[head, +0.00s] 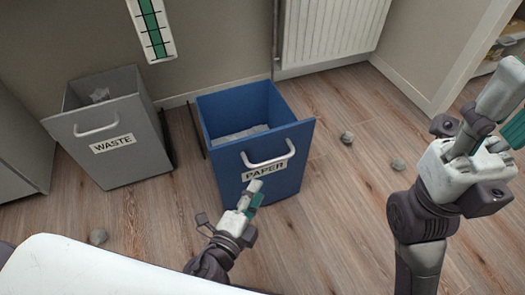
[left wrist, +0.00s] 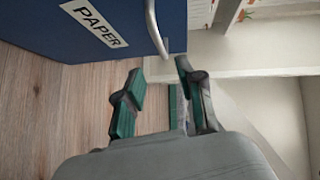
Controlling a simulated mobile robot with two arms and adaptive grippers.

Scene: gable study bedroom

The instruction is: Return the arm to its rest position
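My left gripper (head: 256,192) is in front of the blue bin labelled PAPER (head: 285,185), just below its pale handle (head: 268,160) in the head view. In the left wrist view, my left gripper (left wrist: 160,100) is open with nothing between its fingers. The bin's blue front (left wrist: 150,15) and handle (left wrist: 154,28) lie beyond the fingertips, not between them. My right arm rises at the right of the head view.
A grey bin labelled WASTE (head: 120,165) stands left of the blue bin. A radiator (head: 330,30) is behind. Floor right of the blue bin is mostly clear.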

